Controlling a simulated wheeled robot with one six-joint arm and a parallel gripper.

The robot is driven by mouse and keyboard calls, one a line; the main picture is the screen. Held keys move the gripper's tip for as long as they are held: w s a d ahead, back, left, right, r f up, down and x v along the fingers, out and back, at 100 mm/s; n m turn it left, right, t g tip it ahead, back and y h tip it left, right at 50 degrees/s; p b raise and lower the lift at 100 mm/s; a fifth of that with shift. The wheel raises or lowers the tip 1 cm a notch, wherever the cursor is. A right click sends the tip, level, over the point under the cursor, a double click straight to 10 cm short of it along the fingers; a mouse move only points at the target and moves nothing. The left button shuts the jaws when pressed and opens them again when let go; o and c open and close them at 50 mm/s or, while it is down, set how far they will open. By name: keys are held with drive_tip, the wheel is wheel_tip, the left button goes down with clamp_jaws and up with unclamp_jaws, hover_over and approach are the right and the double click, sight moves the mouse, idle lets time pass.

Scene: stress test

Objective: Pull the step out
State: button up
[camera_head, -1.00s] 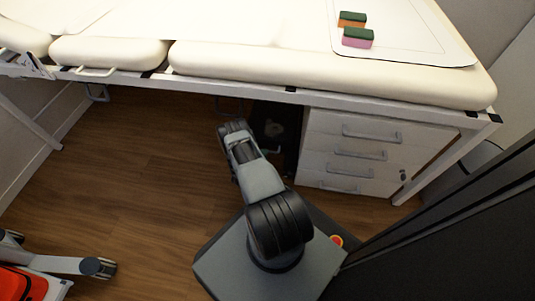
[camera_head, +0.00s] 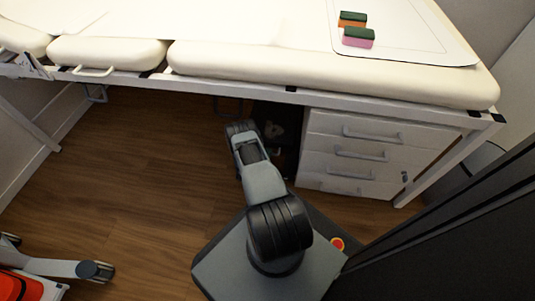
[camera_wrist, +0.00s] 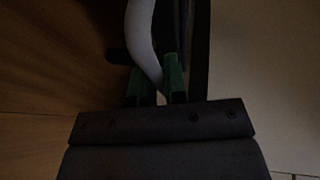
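The exam table (camera_head: 330,75), with cream padding and a white frame, spans the head view. I cannot make out the step clearly; the space under the table near my arm is dark. A dark bar or loop (camera_head: 219,105) hangs under the front rail, beside my arm's end. My gripper (camera_wrist: 157,85) shows in the wrist view with two green fingertips. A pale curved bar (camera_wrist: 141,38) comes down between or just in front of them. It is too dark to tell whether the fingers press on it. In the head view my arm hides the fingertips.
White drawers (camera_head: 365,150) stand under the table to the right of my arm. The wooden floor (camera_head: 130,180) to the left is clear. A red item (camera_head: 15,285) and a wheeled leg (camera_head: 75,268) are at lower left.

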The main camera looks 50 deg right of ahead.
clamp_jaws()
